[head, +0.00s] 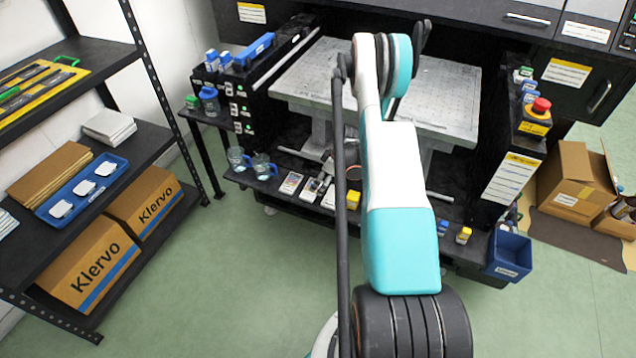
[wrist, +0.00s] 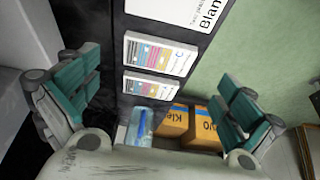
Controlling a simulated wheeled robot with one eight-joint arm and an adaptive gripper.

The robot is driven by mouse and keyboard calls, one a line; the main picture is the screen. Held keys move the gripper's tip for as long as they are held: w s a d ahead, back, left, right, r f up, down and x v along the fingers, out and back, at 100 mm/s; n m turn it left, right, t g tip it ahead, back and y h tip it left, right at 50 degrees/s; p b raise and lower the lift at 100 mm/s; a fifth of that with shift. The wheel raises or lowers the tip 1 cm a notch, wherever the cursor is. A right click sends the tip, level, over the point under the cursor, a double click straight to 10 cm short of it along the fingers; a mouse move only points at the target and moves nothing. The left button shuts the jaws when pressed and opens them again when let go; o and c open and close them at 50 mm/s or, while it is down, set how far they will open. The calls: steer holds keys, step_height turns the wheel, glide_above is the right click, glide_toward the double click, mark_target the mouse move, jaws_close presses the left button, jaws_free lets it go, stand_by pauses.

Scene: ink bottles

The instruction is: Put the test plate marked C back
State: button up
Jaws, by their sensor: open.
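In the wrist view my gripper (wrist: 158,112) is open, with its two teal-padded fingers wide apart and nothing between them. I cannot read a C on either, and cannot tell which plate is marked C. My arm hides part of that shelf, and my gripper is not clear there.
A white label reading "Blan" (wrist: 185,12) is beside the plates. Klervo boxes (head: 145,207) and a blue tray (head: 82,190) stand on the left rack. Glass jugs (head: 239,159) stand left of the cards. A blue bin (head: 509,255) hangs at right.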

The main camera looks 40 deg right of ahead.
steer(key=p+v, duration=0.1)
steer(key=v, duration=0.4)
steer(key=shift+r, duration=0.2)
stand_by(0.3)
